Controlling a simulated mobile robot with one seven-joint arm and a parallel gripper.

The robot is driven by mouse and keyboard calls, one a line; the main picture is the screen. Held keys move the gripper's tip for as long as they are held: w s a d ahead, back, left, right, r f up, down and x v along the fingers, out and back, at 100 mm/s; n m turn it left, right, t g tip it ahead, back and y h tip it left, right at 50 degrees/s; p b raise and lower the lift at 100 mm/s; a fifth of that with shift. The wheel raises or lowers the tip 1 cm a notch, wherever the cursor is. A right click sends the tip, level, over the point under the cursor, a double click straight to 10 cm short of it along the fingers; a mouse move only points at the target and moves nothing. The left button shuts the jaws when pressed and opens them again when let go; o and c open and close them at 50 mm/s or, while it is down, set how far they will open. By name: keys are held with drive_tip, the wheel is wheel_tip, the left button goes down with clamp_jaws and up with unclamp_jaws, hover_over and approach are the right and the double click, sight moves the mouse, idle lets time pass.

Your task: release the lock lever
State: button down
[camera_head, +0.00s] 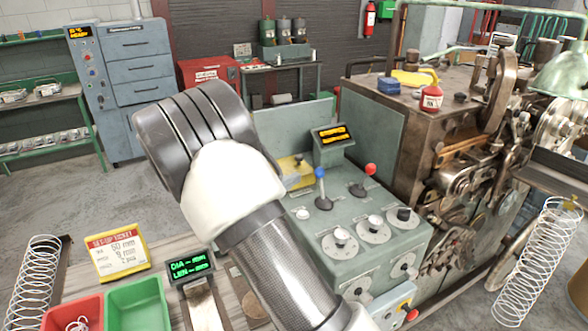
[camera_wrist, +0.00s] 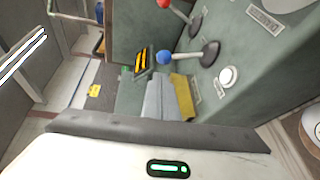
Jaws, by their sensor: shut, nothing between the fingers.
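A control console (camera_head: 345,210) carries an upright lever with a blue knob (camera_head: 320,173) and another with a red knob (camera_head: 370,169). Neither is legibly marked as the lock lever. In the wrist view the blue knob (camera_wrist: 164,57) is just beyond the fingertips, and the red-knobbed lever (camera_wrist: 188,20) stands farther up. My gripper (camera_wrist: 165,80) shows its grey fingers shut and empty, apart from both levers. A yellow plate (camera_wrist: 183,97) lies beside the fingers; it also shows in the head view (camera_head: 298,176). My arm hides the gripper in the head view.
A small orange-lit display (camera_head: 333,134) stands behind the levers. The coiling machine (camera_head: 470,150) is on the right. Red (camera_head: 75,314) and green (camera_head: 138,303) bins sit front left.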

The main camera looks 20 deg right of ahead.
drive_tip(key=w+a+f+n+t, duration=0.1)
drive_tip(key=w+a+f+t, duration=0.1)
drive_tip(key=shift+w+a+f+n, duration=0.1)
drive_tip(key=shift+w+a+n, duration=0.2)
drive_tip(key=shift+a+n, duration=0.1)
drive_tip(key=shift+d, duration=0.1)
drive_tip(key=p+x, duration=0.1)
drive_tip(key=x, duration=0.9)
drive_tip(key=shift+p, duration=0.4)
drive_tip(key=s, duration=0.2)
drive_tip(key=s+d+p, duration=0.1)
drive_tip(key=shift+r, duration=0.3)
drive_tip(key=shift+s+d, duration=0.15)
drive_tip(key=shift+s, duration=0.2)
drive_tip(key=shift+s+f+b, duration=0.1)
drive_tip(key=shift+f+b, duration=0.1)
drive_tip(key=shift+b, duration=0.3)
